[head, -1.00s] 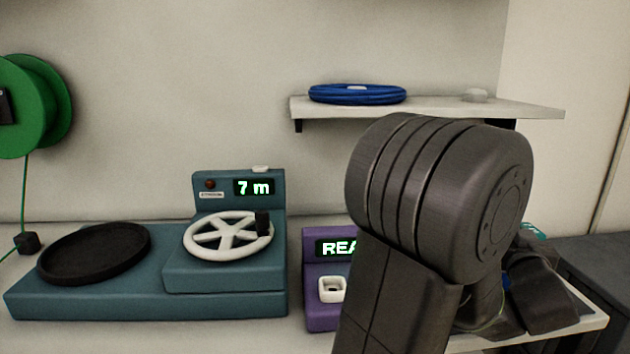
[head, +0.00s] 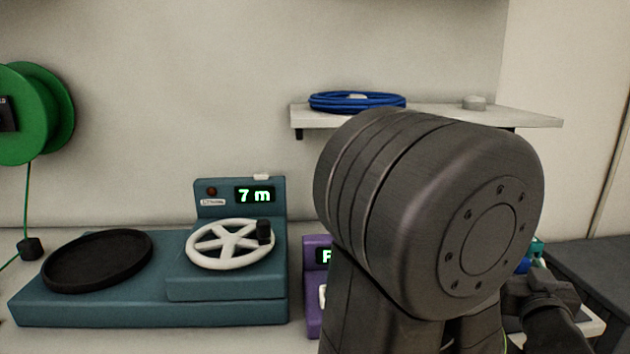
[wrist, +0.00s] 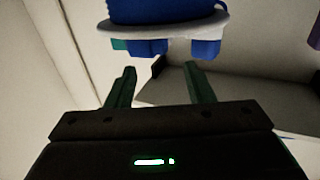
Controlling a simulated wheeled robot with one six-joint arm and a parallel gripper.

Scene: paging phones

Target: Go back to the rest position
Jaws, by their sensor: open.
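My gripper (wrist: 160,82) shows in the wrist view with its two fingers spread apart and nothing between them. Beyond the fingertips is a blue thing with a pale rim (wrist: 165,25), apart from the fingers and cut by the top edge. In the head view my arm fills the right centre and hides most of what is behind it. The gripper's fingertips cannot be made out there.
A teal machine (head: 60,305) with a black dish, a white handwheel (head: 230,245) and a "7 m" display stands at left. A purple device (head: 313,290) is partly hidden by my arm. A green spool (head: 25,120) hangs left. A shelf (head: 450,112) holds a blue coil (head: 357,103).

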